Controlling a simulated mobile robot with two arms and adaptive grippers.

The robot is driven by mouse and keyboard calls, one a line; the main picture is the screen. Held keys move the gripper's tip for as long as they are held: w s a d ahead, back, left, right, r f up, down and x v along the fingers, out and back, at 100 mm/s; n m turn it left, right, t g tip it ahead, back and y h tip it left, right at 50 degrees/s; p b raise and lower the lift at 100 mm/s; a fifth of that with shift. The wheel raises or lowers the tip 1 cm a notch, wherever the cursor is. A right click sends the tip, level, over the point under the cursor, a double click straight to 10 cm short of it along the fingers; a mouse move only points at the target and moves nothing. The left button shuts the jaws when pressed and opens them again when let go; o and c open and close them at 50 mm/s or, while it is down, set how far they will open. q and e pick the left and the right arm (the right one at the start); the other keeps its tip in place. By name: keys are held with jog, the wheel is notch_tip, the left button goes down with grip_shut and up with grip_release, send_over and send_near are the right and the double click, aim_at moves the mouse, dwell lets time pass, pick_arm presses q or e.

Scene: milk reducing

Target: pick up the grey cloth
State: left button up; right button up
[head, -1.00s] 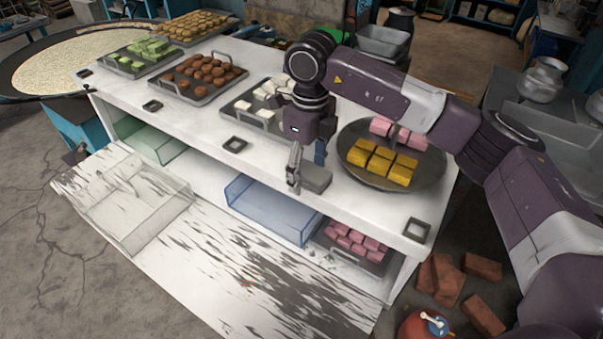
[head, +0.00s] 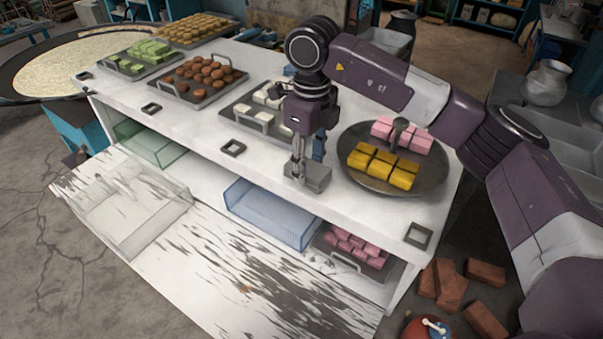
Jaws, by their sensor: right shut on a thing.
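The grey cloth (head: 317,180) shows as a small folded grey block on the white counter, left of the round dark tray. My right gripper (head: 306,174) points down at it and is shut on it, with the fingers at the cloth's left part. The cloth is at or very near the counter top; I cannot tell whether it is clear of it. The fingers hide part of the cloth. My left gripper is not in the head view.
The round dark tray (head: 422,184) with yellow and pink blocks is close on the right. A tray of white pieces (head: 244,126) stands behind on the left. Square dark frames (head: 233,148) lie on the counter. A blue clear bin (head: 268,213) sits below the front edge.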

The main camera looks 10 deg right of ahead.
aim_at(308, 167)
notch_tip(308, 167, up, 7)
jog(key=shift+b, duration=1.25)
notch_tip(308, 167, up, 11)
jog(key=shift+f, duration=0.1)
